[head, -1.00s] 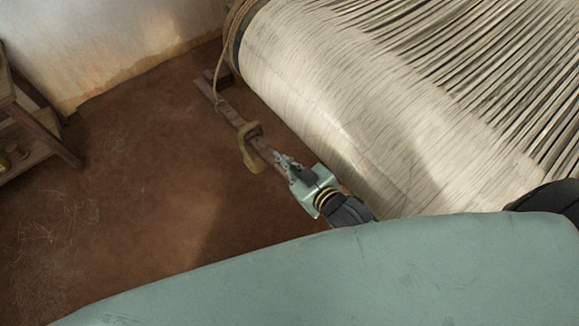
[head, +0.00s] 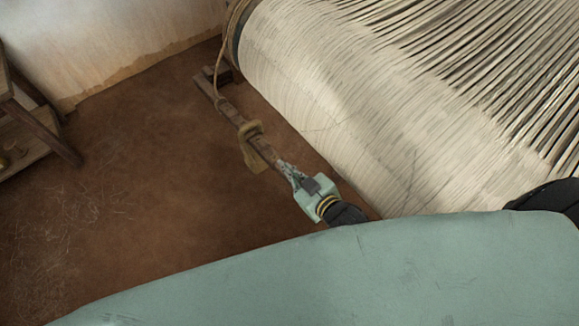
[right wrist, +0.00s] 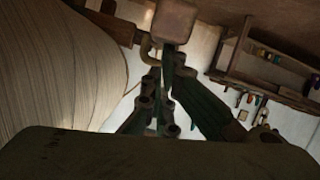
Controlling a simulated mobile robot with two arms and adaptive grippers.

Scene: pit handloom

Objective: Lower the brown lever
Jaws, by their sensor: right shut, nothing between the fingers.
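The brown lever (head: 233,112) is a long wooden bar beside the cloth roll, low over the earthen floor. A rope is tied near its far end, and a tan bracket (head: 250,141) sits around its middle. My right gripper (head: 282,168) is shut and empty at the lever's near end, its fingertips close to the wood. I cannot tell whether they touch. In the right wrist view a brown block (right wrist: 172,22), seemingly the lever's end, is just beyond the shut fingers (right wrist: 162,90). The lever's near part is hidden behind my gripper. My left gripper is not in view.
The loom's large roll of pale warp (head: 340,110) runs close along the lever's right side. A rope (head: 219,60) hangs from its far end. A wooden shelf (head: 30,125) stands at the left by the wall.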

